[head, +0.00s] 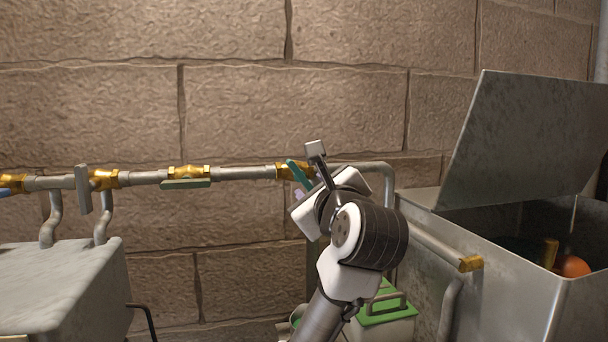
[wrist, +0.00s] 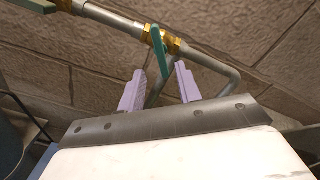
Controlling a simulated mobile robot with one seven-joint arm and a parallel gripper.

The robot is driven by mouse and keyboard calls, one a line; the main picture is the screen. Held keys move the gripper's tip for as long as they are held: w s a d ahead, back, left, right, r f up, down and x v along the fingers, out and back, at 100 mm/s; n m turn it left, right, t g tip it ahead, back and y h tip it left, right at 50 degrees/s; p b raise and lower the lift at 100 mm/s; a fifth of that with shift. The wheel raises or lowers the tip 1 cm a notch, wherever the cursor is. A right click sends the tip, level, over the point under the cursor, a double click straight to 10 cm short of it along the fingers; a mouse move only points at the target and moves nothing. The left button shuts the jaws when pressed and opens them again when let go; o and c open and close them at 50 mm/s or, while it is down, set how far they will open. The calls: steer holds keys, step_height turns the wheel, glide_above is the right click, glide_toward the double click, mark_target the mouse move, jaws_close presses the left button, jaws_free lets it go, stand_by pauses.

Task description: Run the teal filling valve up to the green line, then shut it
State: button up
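A teal valve lever (head: 297,170) sits on a brass valve body (head: 283,172) at the right end of the wall pipe, tilted across the pipe. In the wrist view the teal lever (wrist: 160,52) hangs from its brass fitting (wrist: 172,44), its free end between my two fingertips. My gripper (wrist: 160,72) is open, its purple fingers on either side of the lever with a gap showing at each side. In the head view my arm hides most of the gripper. The metal tank (head: 510,290) at right has a raised lid and an orange float (head: 574,266) inside. I cannot make out a green line.
A second valve with a green lever (head: 185,183) lies along the pipe to the left. A grey lever (head: 83,189) and a blue one (head: 5,191) are farther left, above a grey vessel (head: 60,285). A green-lidded box (head: 385,308) stands low beside the tank.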

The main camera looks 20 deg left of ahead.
mark_target(302, 178)
steer(key=p+x, duration=0.1)
steer(key=x, duration=0.6)
steer(key=shift+w+a+p, duration=0.15)
steer(key=shift+w+p, duration=0.05)
steer(key=shift+p, duration=0.15)
jaws_close()
